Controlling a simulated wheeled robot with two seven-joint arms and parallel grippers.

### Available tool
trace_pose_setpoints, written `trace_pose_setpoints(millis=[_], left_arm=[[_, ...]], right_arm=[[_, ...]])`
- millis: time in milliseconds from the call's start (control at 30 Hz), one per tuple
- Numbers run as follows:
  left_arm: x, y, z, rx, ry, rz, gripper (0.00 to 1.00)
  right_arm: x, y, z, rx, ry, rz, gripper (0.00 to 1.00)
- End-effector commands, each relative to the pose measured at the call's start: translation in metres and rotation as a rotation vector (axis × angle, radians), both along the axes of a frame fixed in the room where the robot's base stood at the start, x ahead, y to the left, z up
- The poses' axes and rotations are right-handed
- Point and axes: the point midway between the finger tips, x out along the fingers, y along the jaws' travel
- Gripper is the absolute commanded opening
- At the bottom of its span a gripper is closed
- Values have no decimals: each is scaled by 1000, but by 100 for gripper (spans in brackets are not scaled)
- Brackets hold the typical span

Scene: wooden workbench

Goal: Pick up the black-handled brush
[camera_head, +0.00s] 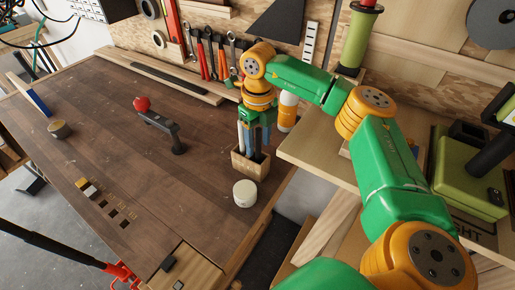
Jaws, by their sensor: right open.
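A small wooden holder (250,166) stands near the right edge of the workbench. Several thin upright items stand in it, with a whitish one (240,137) on the left and dark ones beside it. I cannot tell for certain which one is the black-handled brush. My right gripper (257,125) points down directly above the holder, around or just in front of the upper parts of these items. It is open; its fingertips are small and partly merge with the items. My left gripper is not in view.
A white round container (245,193) stands just in front of the holder. An orange and white bottle (287,112) is behind it on the right.

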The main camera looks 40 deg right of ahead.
Motion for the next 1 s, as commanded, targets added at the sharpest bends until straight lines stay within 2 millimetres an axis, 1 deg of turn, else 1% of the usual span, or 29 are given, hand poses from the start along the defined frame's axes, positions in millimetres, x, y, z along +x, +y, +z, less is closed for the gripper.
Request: trace_pose_setpoints(millis=[100,267,300,367,400,467,767,833,867,933,1000], left_arm=[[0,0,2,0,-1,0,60],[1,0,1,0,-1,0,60],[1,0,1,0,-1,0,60],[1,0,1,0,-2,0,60],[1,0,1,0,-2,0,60],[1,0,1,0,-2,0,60],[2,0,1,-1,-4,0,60],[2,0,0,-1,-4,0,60],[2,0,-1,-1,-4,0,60],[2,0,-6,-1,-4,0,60],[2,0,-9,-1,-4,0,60]], right_arm=[[0,0,-8,-1,0,1,54],[0,0,-8,-1,-1,1,54],[0,0,-8,0,-1,1,43],[0,0,-8,-1,-1,1,27],[0,0,-8,0,-1,1,16],[0,0,-8,0,-1,1,0],[0,0,-8,-1,-2,1,0],[1,0,-5,0,-3,0,0],[1,0,-1,1,-5,0,0],[2,0,12,1,-8,0,0],[2,1,32,0,-9,0,0]])
